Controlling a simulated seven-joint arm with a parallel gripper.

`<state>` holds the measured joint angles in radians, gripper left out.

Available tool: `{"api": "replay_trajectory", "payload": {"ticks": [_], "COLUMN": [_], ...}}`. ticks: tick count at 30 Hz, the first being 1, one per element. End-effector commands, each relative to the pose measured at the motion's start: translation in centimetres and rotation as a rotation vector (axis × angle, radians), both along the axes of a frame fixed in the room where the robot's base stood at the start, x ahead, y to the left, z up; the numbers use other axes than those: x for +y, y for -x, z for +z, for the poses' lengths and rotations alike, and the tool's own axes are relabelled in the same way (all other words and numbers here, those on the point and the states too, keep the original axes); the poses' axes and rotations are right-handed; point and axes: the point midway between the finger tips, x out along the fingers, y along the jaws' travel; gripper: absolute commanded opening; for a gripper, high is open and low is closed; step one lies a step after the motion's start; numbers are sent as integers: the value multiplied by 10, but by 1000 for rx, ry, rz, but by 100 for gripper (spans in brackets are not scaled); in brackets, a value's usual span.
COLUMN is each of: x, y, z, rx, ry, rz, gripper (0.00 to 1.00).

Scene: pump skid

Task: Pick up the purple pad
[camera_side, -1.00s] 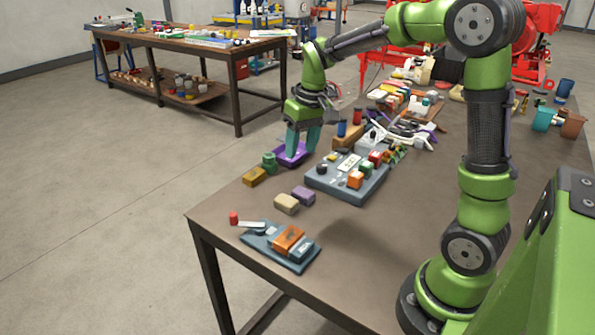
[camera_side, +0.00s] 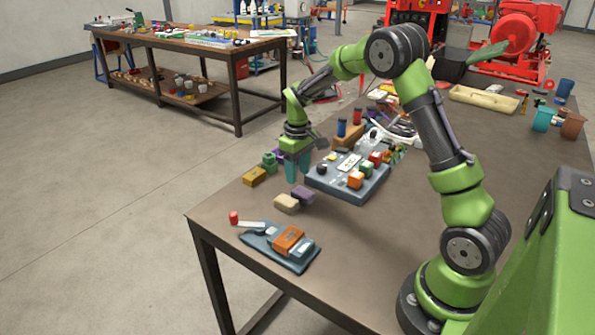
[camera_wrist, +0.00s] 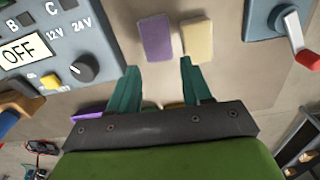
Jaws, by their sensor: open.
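The purple pad (camera_side: 303,195) lies flat on the table next to a cream block (camera_side: 287,203). In the wrist view the purple pad (camera_wrist: 155,38) is upper centre, just beyond my fingertips, with the cream block (camera_wrist: 198,40) close on its right. My gripper (camera_side: 298,179) points down above the table, a little behind the pad. In the wrist view my gripper (camera_wrist: 158,66) is open, with its two green fingers apart and nothing between them.
A grey-blue control panel (camera_side: 345,192) with knobs stands right of the gripper. A clamp-like fixture with a red-tipped handle (camera_side: 278,246) lies nearer the front. A mustard block (camera_side: 254,177) and green part (camera_side: 269,162) lie left. The table's front right is clear.

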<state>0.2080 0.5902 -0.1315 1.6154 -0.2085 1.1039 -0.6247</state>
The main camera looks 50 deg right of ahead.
Motion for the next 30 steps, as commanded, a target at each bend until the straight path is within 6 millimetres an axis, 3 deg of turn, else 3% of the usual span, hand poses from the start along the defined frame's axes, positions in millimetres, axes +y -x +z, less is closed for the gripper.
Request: {"api": "replay_trajectory", "payload": {"ticks": [7,15,24,30], "x": [0,-2,-2,-2], "y": [1,3,2,2], "z": [-19,-58,-63,-63], "rx": [2,2,-1,-1], "ry": [0,-1,0,0], "rz": [0,-1,-1,-1], "gripper": [49,49,49,20]}}
